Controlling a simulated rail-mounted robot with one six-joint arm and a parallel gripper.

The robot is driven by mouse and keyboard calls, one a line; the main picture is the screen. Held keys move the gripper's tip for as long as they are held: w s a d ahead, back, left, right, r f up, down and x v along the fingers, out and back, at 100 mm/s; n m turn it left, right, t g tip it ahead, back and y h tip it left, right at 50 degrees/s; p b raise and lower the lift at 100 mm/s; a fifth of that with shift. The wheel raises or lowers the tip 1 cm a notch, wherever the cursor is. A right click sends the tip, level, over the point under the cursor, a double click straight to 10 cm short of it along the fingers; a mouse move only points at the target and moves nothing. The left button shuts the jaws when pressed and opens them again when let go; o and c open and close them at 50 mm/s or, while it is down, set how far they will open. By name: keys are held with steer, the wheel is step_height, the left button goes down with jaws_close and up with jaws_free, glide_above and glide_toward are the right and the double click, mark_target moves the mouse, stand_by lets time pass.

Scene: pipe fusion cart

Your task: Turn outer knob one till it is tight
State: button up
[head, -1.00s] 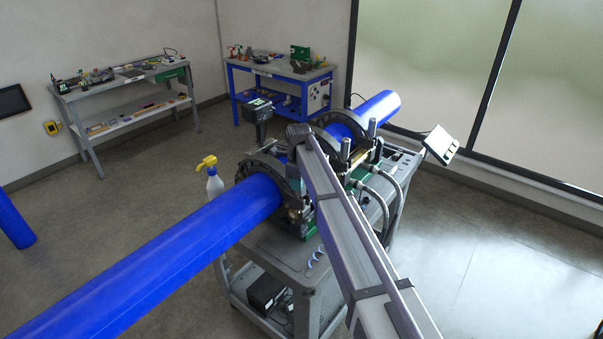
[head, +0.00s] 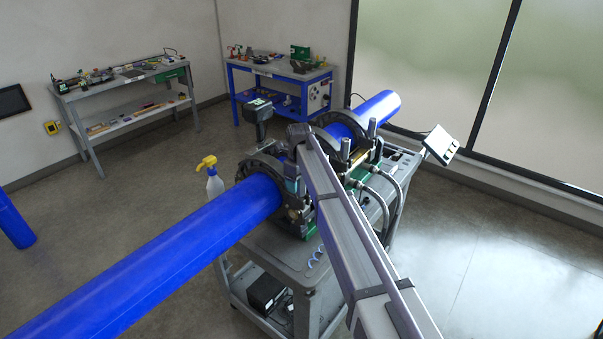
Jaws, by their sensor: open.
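The fusion machine's black ring clamp (head: 262,163) grips the near blue pipe (head: 170,250) on the cart. My arm reaches from the lower right up to the clamps, and its end is above the near clamp. My gripper (head: 291,186) hangs below the arm's end, close against the clamp's right side. It is small and partly hidden by my arm, and the jaws are open. Outer knob one cannot be made out here; my arm and the clamp parts cover that area. I cannot tell whether the gripper touches it.
The grey cart (head: 262,252) carries the machine, with hoses and a tilted control panel (head: 440,145) at right. A far blue pipe (head: 378,105) extends behind. Two workbenches stand along the walls. The floor at right is clear.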

steer(key=o, duration=0.5)
